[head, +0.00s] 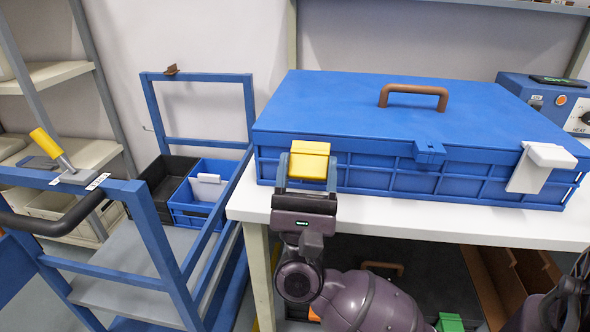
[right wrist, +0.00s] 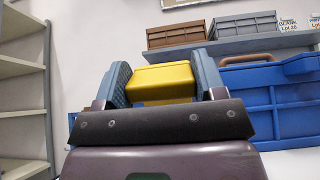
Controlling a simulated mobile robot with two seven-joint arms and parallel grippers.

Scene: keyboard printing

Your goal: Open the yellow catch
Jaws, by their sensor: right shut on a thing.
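The yellow catch (head: 309,161) is at the front left of the big blue case (head: 345,105), which lies on the white table with its lid down. My right gripper (head: 308,172) is shut on the yellow catch, one finger on each side of it. In the right wrist view the yellow catch (right wrist: 160,82) sits between the two blue finger pads. Its lower part is hidden behind my gripper. My left gripper is not in view.
The case also has a blue middle catch (head: 429,152), a white right catch (head: 540,166) and a brown handle (head: 413,93). A blue heater box (head: 540,92) stands at the back right.

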